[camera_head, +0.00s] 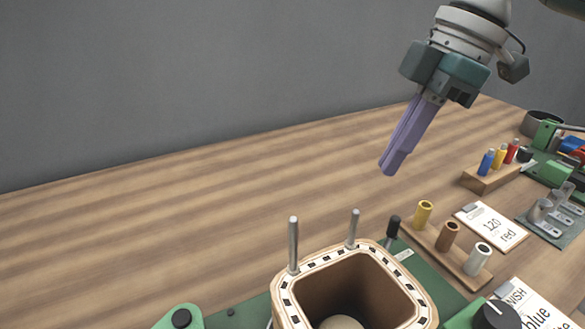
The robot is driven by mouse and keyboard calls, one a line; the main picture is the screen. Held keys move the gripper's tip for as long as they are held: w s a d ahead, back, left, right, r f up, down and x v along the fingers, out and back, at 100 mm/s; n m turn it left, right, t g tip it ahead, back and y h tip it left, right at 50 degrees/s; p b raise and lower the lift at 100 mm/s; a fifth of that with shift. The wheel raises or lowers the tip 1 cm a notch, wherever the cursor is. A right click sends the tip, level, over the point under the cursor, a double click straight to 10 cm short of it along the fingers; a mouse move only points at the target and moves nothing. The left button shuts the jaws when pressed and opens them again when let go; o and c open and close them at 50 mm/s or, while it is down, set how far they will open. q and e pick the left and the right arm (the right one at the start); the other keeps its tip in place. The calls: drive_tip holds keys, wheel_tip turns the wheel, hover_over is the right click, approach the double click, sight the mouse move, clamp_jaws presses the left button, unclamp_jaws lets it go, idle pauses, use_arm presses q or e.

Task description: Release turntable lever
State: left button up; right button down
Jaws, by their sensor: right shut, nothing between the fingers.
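The turntable (283,302) carries a square, hollow wooden former with a dashed black-and-white rim and two upright metal pins. It stands at the bottom middle and is partly cut off by the lower edge. A short upright black handle (393,227) stands just behind its right corner and looks like the lever; its base is partly hidden. My right gripper (390,168) has long purple fingers pointing down and left. It is shut and empty, in the air above and behind the black handle, apart from it. My left gripper is out of view.
A wooden rack (452,262) with yellow, brown and white spools stands right of the handle. Cards, one reading "120 red" (492,226), lie beyond it. A block of coloured pegs (484,182) is farther right. A black knob (498,315) is at bottom right. The table's left is clear.

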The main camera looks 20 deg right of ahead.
use_arm(q)
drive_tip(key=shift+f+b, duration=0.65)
drive_tip(key=shift+b, duration=0.05)
use_arm(e)
drive_tip(key=x, duration=0.9)
drive_tip(key=shift+s+a+f, duration=0.1)
drive_tip(key=shift+a+f, duration=0.05)
drive_tip(key=shift+f, duration=0.25)
use_arm(q)
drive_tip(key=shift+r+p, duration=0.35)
drive_tip(key=shift+p, duration=0.05)
use_arm(e)
drive_tip(key=d, duration=0.1)
drive_tip(key=s+d, duration=0.1)
drive_tip(key=d, duration=0.1)
drive_tip(key=shift+s+d+f, duration=0.1)
drive_tip(key=shift+s+d, duration=0.05)
drive_tip(key=shift+d, duration=0.25)
use_arm(q)
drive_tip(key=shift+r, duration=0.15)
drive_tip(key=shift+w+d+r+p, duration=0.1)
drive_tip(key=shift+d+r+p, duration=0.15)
drive_tip(key=shift+p, duration=0.1)
use_arm(e)
drive_tip(key=shift+d+m, duration=0.1)
drive_tip(key=shift+m, duration=0.2)
